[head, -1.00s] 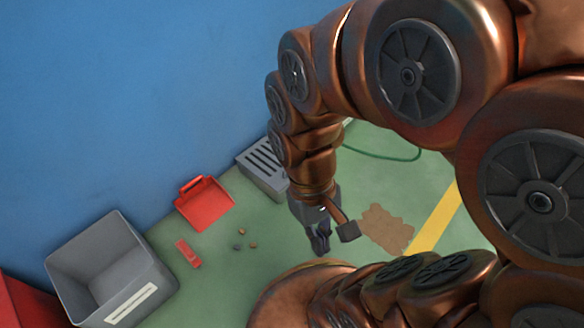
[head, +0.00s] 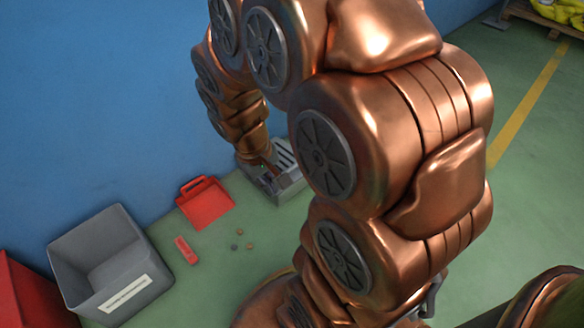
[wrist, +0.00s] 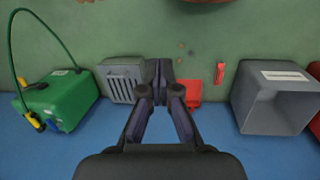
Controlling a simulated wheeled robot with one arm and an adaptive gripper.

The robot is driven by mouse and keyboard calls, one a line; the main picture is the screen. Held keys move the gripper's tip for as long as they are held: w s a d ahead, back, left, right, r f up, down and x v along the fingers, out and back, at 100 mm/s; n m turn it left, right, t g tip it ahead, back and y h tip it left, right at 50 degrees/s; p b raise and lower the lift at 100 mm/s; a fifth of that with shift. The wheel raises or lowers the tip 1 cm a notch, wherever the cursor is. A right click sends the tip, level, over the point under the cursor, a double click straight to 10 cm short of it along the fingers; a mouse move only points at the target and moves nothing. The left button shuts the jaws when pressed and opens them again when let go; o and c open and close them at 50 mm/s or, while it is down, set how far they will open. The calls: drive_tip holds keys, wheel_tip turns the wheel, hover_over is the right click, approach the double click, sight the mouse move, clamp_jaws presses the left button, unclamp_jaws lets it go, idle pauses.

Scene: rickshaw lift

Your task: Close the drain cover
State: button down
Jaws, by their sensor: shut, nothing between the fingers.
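The grey drain with its slotted cover (head: 286,157) is on the green floor against the blue wall. My arm's end and gripper partly hide it in the head view. The slotted cover also shows in the wrist view (wrist: 123,82), left of my fingers. My gripper (wrist: 161,68) is shut and empty, with its fingertips together just right of the cover. In the wrist view the fingers overlap the drain's right edge. I cannot tell whether they touch it, nor how far the cover is raised.
A red dustpan (head: 206,203) lies beside the drain. A small red object (head: 186,250) and several crumbs (head: 239,246) are nearby. A grey bin (head: 75,270) stands further left. A green box (wrist: 58,100) with a hose stands beyond the drain.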

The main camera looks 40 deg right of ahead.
drive_tip(key=w+d+f+t+h, duration=0.1)
drive_tip(key=w+d+f+t, duration=0.1)
drive_tip(key=w+d+f, duration=0.5)
drive_tip(key=w+d+f+t+b, duration=0.1)
drive_tip(key=w+d+f, duration=0.1)
drive_tip(key=w+d, duration=0.5)
drive_tip(key=w+d+f+t+h, duration=0.15)
drive_tip(key=w+d+f, duration=0.3)
drive_tip(key=d, duration=0.55)
drive_tip(key=d+f+t+y, duration=0.2)
drive_tip(key=d+f+t, duration=0.2)
drive_tip(key=d+f, duration=0.45)
drive_tip(key=t+y+b, duration=0.2)
drive_tip(key=t+b, duration=0.1)
drive_tip(key=b, duration=0.4)
hover_over(294, 178)
wheel_tip(294, 178, down, 18)
drive_tip(key=shift+d, duration=0.1)
drive_tip(key=shift+f, duration=0.45)
